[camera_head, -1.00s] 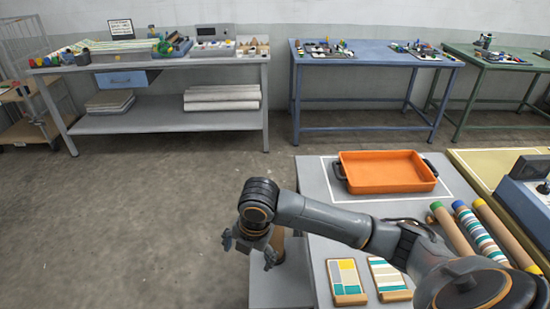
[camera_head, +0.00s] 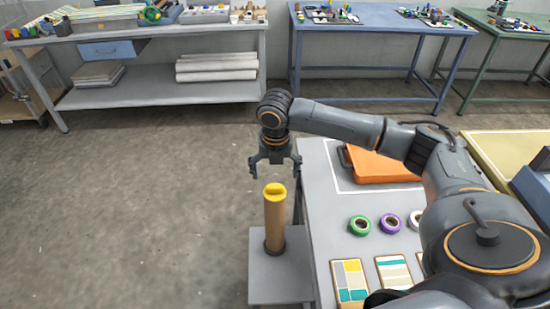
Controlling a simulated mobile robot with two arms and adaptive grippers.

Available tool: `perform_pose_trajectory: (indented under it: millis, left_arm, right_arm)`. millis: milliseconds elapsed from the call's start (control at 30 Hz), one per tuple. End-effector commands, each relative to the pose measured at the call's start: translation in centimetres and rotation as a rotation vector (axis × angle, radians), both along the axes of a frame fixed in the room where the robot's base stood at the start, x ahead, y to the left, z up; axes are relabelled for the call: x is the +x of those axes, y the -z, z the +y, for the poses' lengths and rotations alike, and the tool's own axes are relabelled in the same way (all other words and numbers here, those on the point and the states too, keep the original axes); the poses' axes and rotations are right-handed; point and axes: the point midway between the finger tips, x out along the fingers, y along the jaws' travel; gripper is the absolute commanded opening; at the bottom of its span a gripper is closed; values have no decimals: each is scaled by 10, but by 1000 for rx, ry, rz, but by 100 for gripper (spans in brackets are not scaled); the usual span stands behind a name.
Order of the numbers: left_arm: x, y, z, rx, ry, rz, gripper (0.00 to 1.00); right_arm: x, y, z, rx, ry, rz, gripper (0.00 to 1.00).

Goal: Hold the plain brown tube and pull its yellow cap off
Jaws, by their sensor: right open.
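The plain brown tube (camera_head: 274,226) stands upright on a low grey stand (camera_head: 282,270) beside the near table. Its yellow cap (camera_head: 275,190) sits on its top end. My right gripper (camera_head: 276,172) points down just above the cap, its two fingers spread apart on either side in the picture. It looks empty and does not seem to touch the cap. The gap between fingers and cap is hard to judge. My left gripper is not in view.
The near grey table (camera_head: 335,235) holds an orange tray (camera_head: 375,166), partly behind my right arm, a green tape roll (camera_head: 359,225), a purple one (camera_head: 390,223), and patterned sample boards (camera_head: 349,281). Open floor lies to the left. Workbenches stand along the back wall.

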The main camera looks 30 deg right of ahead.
Motion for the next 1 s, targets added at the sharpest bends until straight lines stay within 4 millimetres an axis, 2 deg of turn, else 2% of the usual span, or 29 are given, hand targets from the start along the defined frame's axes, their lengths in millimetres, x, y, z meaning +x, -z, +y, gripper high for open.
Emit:
perform_pose_trajectory:
  millis: [133,300,400,600,833,867,1000]
  left_arm:
    - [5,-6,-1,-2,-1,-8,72]
    - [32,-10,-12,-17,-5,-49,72]
    - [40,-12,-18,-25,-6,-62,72]
    - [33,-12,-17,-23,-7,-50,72]
    - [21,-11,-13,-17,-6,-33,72]
    - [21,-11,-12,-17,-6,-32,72]
    - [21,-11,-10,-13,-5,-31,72]
  right_arm:
    - [2,30,-2,0,2,3,89]
    - [6,57,-3,0,1,1,89]
    - [7,67,-4,0,1,0,89]
    - [8,77,-5,0,1,-1,89]
    - [8,78,-5,0,1,-1,89]
    - [8,78,-5,0,1,-1,85]
    - [8,78,-5,0,1,-1,57]
